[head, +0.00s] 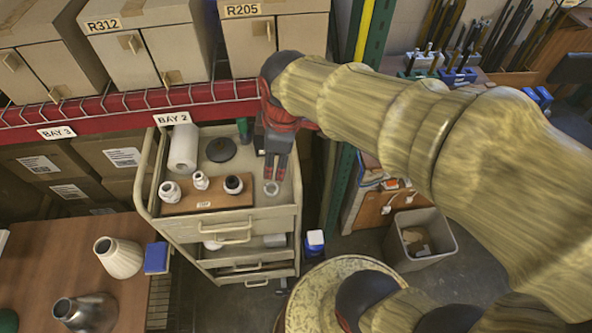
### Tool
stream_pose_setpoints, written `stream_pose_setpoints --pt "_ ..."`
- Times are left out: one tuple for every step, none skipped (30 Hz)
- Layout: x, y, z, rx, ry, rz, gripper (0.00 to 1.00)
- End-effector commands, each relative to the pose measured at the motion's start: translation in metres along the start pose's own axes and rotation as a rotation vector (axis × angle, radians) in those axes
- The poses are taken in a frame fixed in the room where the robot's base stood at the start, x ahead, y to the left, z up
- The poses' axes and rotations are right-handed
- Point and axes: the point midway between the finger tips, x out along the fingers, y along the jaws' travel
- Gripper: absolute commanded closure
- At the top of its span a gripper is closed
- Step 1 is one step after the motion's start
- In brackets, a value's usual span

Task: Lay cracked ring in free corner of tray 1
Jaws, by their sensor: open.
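My gripper (275,177) is open and points down over the right side of a beige cart's top (268,207). Its two reddish fingertips are apart. A small pale ring (271,188) lies just below and in front of the fingertips; I cannot tell whether they touch it, and no crack can be made out. To its left is a brown board or tray (218,203) with a small label too small to read. Which surface is tray 1 is unclear.
A white roll (183,148), a dark disc (220,149) and a green item (244,130) occupy the cart's back. The red shelf beam (110,117) runs behind it. A wooden table (60,255) stands left; a grey bin (419,238) stands right.

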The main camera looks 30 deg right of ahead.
Motion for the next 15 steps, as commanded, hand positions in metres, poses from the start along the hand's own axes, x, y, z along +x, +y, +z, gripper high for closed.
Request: stream_pose_setpoints --pt "-0.014 -0.007 0.005 0.101 0.021 0.028 0.45" --pt "-0.020 -0.011 0.008 0.166 0.032 0.039 0.45" --pt "-0.028 -0.017 0.012 0.254 0.049 0.054 0.45" --pt "-0.034 -0.021 0.015 0.319 0.063 0.065 0.45" --pt "-0.039 -0.025 0.018 0.383 0.077 0.074 0.45" --pt "-0.046 -0.031 0.022 0.468 0.096 0.085 0.45" --pt "-0.050 -0.035 0.025 0.528 0.111 0.093 0.45" --pt "-0.054 -0.039 0.027 0.586 0.125 0.098 0.45" --pt "-0.059 -0.044 0.031 0.657 0.143 0.105 0.45" --pt "-0.061 -0.047 0.033 0.707 0.156 0.108 0.45" --pt "-0.064 -0.050 0.035 0.751 0.169 0.112 0.45" --pt "-0.066 -0.054 0.038 0.804 0.183 0.114 0.45" --pt "-0.068 -0.056 0.039 0.838 0.193 0.116 0.45" --pt "-0.069 -0.058 0.041 0.867 0.200 0.116 0.45" --pt "-0.071 -0.060 0.042 0.900 0.209 0.117 0.45"
